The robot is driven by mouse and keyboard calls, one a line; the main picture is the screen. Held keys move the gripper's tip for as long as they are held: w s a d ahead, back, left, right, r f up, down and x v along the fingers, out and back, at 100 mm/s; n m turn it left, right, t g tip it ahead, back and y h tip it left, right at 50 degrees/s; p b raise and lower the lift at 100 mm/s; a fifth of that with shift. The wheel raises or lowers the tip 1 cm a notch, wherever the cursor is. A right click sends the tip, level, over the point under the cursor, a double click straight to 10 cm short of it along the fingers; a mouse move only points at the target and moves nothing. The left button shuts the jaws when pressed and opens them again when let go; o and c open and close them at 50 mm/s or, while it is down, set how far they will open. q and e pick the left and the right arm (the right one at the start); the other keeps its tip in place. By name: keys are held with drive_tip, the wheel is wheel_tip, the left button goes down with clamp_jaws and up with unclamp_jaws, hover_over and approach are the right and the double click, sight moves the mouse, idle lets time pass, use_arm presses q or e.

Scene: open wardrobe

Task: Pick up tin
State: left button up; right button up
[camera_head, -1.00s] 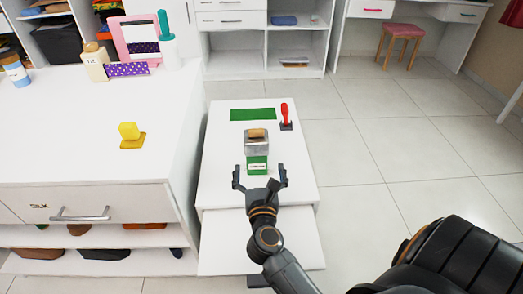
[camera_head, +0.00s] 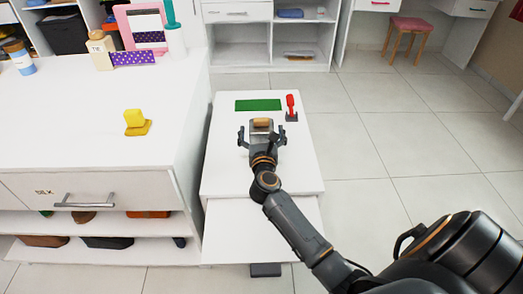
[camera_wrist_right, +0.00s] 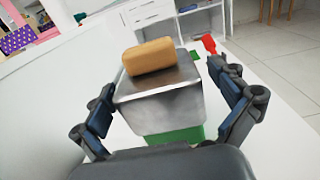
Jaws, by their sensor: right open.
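The tin (camera_head: 261,126) is a silver metal box on the small white table. A tan block (camera_head: 261,121) sits on its top. In the right wrist view the tin (camera_wrist_right: 165,103) is large and central, with a green piece (camera_wrist_right: 176,136) visible at its foot. My right gripper (camera_head: 262,133) is open, with one finger on each side of the tin. In the wrist view gaps show between the fingers and the tin's sides. The near lower part of the tin is hidden by my gripper in the head view. My left gripper is out of view.
A green mat (camera_head: 258,105) and a red-handled object (camera_head: 291,108) lie just behind the tin. A taller white drawer unit (camera_head: 70,145) stands close on the left, with a yellow object (camera_head: 137,123) on top. Open tiled floor lies to the right.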

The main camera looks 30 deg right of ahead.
drive_tip(key=shift+c, duration=0.4)
drive_tip(key=c, duration=1.4)
drive_tip(key=shift+c, duration=0.9)
drive_tip(key=shift+r, duration=0.25)
